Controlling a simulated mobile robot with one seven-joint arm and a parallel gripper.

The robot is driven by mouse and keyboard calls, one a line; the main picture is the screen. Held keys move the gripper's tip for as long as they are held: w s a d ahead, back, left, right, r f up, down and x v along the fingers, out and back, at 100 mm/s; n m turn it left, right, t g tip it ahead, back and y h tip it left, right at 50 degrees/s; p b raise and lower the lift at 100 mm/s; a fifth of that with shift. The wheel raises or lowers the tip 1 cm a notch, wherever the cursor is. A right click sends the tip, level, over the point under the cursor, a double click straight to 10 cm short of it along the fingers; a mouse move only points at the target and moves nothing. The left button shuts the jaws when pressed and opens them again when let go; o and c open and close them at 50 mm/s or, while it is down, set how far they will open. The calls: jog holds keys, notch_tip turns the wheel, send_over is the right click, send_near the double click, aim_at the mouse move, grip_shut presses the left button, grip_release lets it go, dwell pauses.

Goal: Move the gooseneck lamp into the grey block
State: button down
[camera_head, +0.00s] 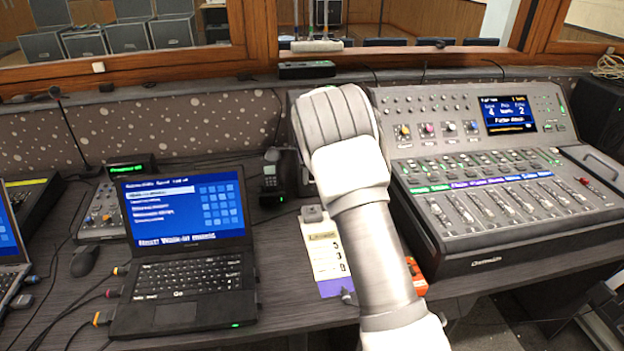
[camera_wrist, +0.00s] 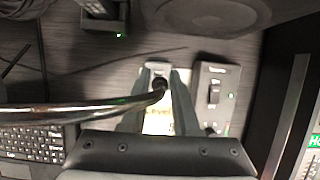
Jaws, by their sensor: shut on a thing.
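In the wrist view the gooseneck lamp (camera_wrist: 85,107) is a dark, glossy curved tube. It runs in from the left edge, above the laptop keyboard, to a dark end between my fingers. My gripper (camera_wrist: 162,88) is shut on the lamp near that end. A small pale grey block (camera_wrist: 158,67) shows just beyond the fingertips, partly hidden by them; I cannot tell whether the lamp touches it. In the head view the grey block (camera_head: 312,213) sits at the top of a white card, left of my arm. My arm hides the gripper and lamp there.
An open laptop (camera_head: 185,240) stands left, with a handset (camera_head: 271,175) behind it. A large mixing console (camera_head: 490,170) stands right. In the wrist view a switch box (camera_wrist: 214,95) is close to the right finger and a dark rounded object (camera_wrist: 205,15) lies beyond.

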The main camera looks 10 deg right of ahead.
jog(key=b, duration=0.6)
send_over(311, 206)
jog(key=s, duration=0.1)
jog(key=shift+f, duration=3.35)
jog(key=shift+p, duration=0.7)
jog(key=shift+f+p, duration=0.65)
jog(key=shift+f, duration=0.2)
dwell(1.1)
jog(key=shift+s+f+p, duration=0.15)
jog(key=shift+f+p, duration=0.05)
jog(key=shift+p, duration=0.1)
dwell(0.9)
